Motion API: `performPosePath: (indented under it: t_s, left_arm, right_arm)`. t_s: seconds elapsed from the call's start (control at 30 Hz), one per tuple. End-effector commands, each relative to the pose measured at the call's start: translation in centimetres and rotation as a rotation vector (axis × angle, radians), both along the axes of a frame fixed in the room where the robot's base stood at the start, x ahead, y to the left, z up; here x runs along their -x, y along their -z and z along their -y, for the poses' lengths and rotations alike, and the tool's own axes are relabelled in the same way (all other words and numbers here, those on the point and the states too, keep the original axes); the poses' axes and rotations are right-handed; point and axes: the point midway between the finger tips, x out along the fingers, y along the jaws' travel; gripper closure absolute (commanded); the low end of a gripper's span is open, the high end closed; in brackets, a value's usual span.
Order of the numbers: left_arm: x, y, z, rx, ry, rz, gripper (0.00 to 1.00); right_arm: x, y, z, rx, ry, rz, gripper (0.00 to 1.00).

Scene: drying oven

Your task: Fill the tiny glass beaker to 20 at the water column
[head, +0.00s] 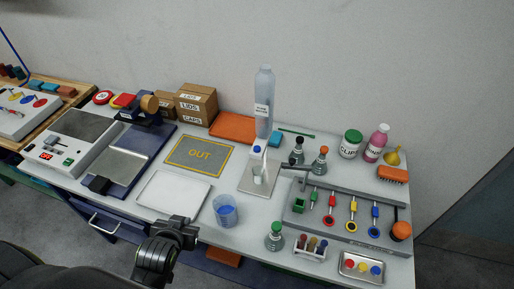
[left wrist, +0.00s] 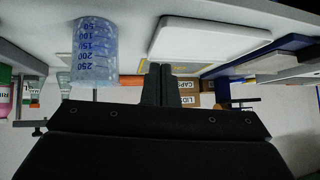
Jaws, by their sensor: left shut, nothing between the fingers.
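The water column (head: 264,104) is a tall clear bottle-like tube with a label, a white tap body with a blue dot below it, and a pale base plate (head: 252,187). A small clear vessel (head: 259,176), seemingly the tiny glass beaker, stands on that plate under the tap; its level is too small to read. My left gripper (head: 190,226) is shut and empty, left of the larger beaker. My right gripper is out of view.
A white tray (head: 151,196) lies behind my left gripper, with the grey OUT mat (head: 200,141) beyond. Right of the column are a tool rack (head: 340,233), stoppered flasks, and a vial holder (head: 309,255). A balance (head: 72,138) stands at the left.

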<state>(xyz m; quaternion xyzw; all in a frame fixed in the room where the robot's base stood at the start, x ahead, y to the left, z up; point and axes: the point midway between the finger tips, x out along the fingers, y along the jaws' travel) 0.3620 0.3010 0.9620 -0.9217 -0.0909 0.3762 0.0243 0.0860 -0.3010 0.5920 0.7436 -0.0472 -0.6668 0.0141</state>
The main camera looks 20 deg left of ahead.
Motion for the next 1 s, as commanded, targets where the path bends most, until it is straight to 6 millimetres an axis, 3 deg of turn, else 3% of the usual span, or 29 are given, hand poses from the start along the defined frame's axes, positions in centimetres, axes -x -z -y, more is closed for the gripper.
performPosePath:
  t_s: [0.47,0.7,1.0]
  left_arm:
    - [-7.8,-3.8,2.7,-0.016,0.034,0.428,1.0]
    - [-11.2,-5.8,5.8,-0.01,0.09,0.683,1.0]
    - [-13.2,-8.5,10.4,0.019,0.179,0.975,1.0]
  right_arm:
    - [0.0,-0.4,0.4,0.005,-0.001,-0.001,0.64]
    - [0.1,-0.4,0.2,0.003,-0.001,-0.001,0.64]
    - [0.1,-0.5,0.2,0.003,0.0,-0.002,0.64]
